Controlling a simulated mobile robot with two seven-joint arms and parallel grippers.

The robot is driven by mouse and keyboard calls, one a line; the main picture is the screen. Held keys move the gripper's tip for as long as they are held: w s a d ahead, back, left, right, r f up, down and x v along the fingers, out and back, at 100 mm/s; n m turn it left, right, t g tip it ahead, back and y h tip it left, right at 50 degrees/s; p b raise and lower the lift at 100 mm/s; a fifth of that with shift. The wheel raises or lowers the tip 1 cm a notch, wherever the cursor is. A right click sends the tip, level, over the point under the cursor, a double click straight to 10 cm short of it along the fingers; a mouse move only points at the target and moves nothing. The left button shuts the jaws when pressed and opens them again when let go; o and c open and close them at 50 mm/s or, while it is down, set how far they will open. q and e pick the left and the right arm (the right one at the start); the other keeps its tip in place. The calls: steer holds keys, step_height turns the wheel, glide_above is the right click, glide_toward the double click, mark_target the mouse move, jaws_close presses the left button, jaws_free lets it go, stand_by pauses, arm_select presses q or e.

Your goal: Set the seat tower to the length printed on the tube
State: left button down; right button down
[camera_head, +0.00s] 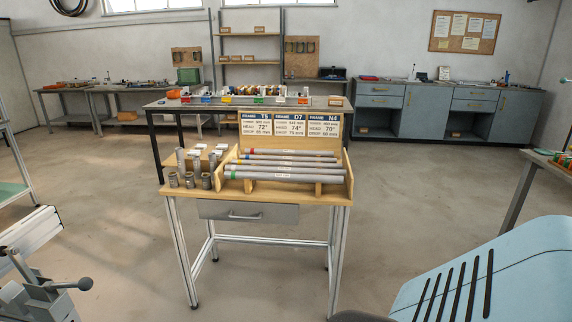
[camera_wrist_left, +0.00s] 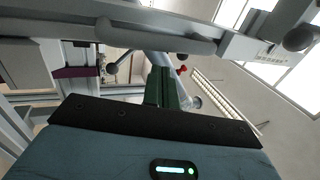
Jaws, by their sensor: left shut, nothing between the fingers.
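Several grey tubes with coloured end bands (camera_head: 285,169) lie in a wooden rack on the small table; their print is too small to read. Part of a grey jig with a rail (camera_head: 28,234) and a ball-ended lever (camera_head: 62,286) shows at the left edge of the head view. I cannot tell which part is the seat tower. In the left wrist view, a grey beam (camera_wrist_left: 215,38) crosses above my left gripper (camera_wrist_left: 168,72). Its dark green fingers are shut and empty, close below a grey rounded part. My right gripper is out of view.
The rack table (camera_head: 262,192) also holds grey collars (camera_head: 190,180) and placards T5, D7 and N4 (camera_head: 290,124). A bench (camera_head: 340,104) with coloured bins stands behind it. Blue cabinets (camera_head: 425,108) line the back wall.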

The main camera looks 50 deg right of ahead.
arm_select(q)
steer(key=shift+a, duration=0.1)
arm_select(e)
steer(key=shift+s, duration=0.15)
arm_select(q)
steer(key=shift+s+a, duration=0.6)
steer(key=shift+a, duration=0.3)
steer(key=shift+s+a, duration=0.55)
steer(key=shift+a, duration=0.35)
steer(key=shift+s+a, duration=0.35)
steer(key=shift+a, duration=0.15)
steer(key=shift+s+a, duration=0.1)
steer(key=shift+a, duration=0.1)
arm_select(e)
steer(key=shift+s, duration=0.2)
arm_select(q)
steer(key=shift+s+a, duration=0.1)
steer(key=shift+a, duration=0.05)
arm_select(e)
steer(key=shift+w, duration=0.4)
arm_select(q)
steer(key=shift+d, duration=0.2)
